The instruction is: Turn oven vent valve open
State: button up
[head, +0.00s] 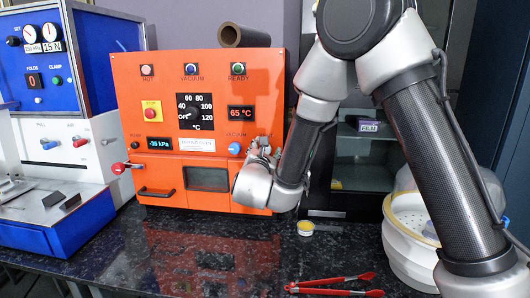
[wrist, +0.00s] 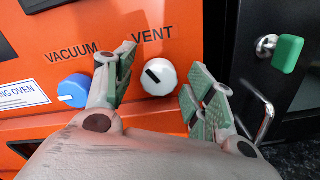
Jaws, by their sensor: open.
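The orange vacuum oven (head: 215,100) stands on the dark counter; its display reads -35 kPa and another reads 65 °C. In the wrist view the white vent valve knob (wrist: 159,77) sits under the label VENT, with a black mark slanting to the upper left. My gripper (wrist: 158,85) is open, with one finger on each side of the vent knob; whether either finger touches it I cannot tell. The blue vacuum knob (wrist: 74,90) is just left of the left finger. In the head view my gripper (head: 264,150) is at the oven's lower right and hides the vent knob.
A green-handled latch (wrist: 287,53) and a metal handle (wrist: 266,118) on the black cabinet are close right of my gripper. Red tongs (head: 335,284) and a small yellow-topped container (head: 306,228) lie on the counter. A white pot (head: 410,240) stands at right.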

jog(key=s+a, duration=0.2)
jog(key=s, duration=0.9)
jog(key=shift+s, duration=0.4)
jog(key=shift+a, duration=0.1)
